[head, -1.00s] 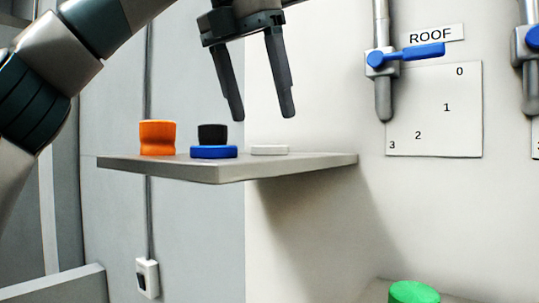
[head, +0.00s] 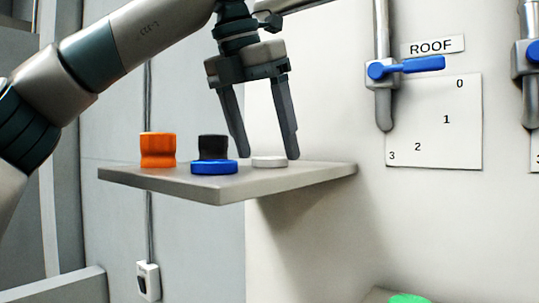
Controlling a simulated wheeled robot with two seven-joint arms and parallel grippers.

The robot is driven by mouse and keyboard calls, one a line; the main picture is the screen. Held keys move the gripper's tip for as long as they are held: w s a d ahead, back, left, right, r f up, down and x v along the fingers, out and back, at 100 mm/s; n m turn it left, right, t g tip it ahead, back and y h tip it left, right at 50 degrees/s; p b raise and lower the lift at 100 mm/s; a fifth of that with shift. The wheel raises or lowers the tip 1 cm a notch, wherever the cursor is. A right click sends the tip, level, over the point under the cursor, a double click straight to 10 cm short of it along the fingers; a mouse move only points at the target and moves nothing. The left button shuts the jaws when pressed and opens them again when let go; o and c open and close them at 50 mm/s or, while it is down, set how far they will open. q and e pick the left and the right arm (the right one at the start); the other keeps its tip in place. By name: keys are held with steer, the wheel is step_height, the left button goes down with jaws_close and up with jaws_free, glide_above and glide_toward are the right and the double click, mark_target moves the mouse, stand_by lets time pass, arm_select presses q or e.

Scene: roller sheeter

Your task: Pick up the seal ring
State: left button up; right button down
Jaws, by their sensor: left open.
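A thin white disc (head: 270,161), which looks like the seal ring, lies flat on the grey shelf (head: 222,190), near its right end. My left gripper (head: 267,156) points down, open, with its two fingertips on either side of the white disc. The fingertips are close to shelf height; I cannot tell whether they touch the disc or the shelf. Nothing is held between the fingers. My right gripper is not in view.
A blue disc with a black knob-like piece (head: 213,148) on it stands just left of the gripper. An orange spool-shaped piece (head: 157,150) stands further left. A blue-handled valve (head: 405,66) is on the wall at right. A green object (head: 408,298) shows at the bottom edge.

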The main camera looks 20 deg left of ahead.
arm_select(q)
steer(key=shift+w+d+f, duration=0.1)
steer(key=shift+w+f, duration=0.1)
steer(key=shift+f, duration=0.2)
steer(key=c, duration=1.1)
steer(key=shift+c, duration=0.2)
steer(key=shift+r, duration=0.1)
step_height(320, 180, up, 10)
stand_by(0.7)
